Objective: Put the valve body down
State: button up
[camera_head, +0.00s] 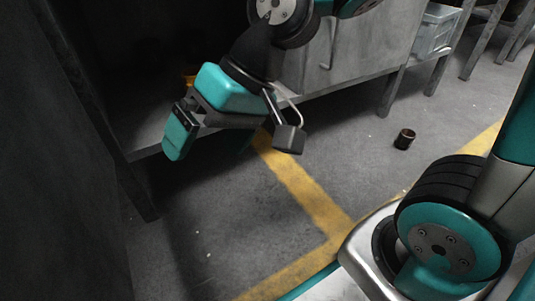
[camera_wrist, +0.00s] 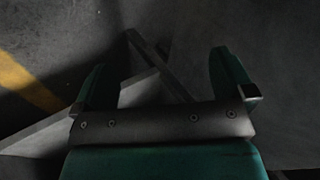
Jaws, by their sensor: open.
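My gripper (camera_head: 213,146) hangs by the corner of a low grey table at the left in the head view. Its teal fingers are spread wide, and in the wrist view the gap between them (camera_wrist: 165,75) is empty. No part that I can name for sure as the valve body shows. A small dark cylinder with a brownish rim (camera_head: 405,138) stands on the floor to the right, well apart from my gripper. I cannot tell whether it is the valve body. A bit of yellow-orange (camera_head: 189,80) shows behind my gripper, mostly hidden.
The dark table (camera_head: 150,140) has its edge and a leg close to my gripper. A grey cabinet (camera_head: 385,40) stands behind, with a light grey crate (camera_head: 435,30) on a stand to its right. Yellow lines (camera_head: 300,190) cross the open floor.

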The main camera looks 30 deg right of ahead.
jog(key=s+d+n+g+h, duration=0.1)
jog(key=s+d+n+h, duration=0.1)
jog(key=s+d+n, duration=0.2)
jog(key=s, duration=0.3)
jog(key=shift+d+h, duration=0.3)
jog(key=shift+h, duration=0.1)
jog(key=shift+s, duration=0.1)
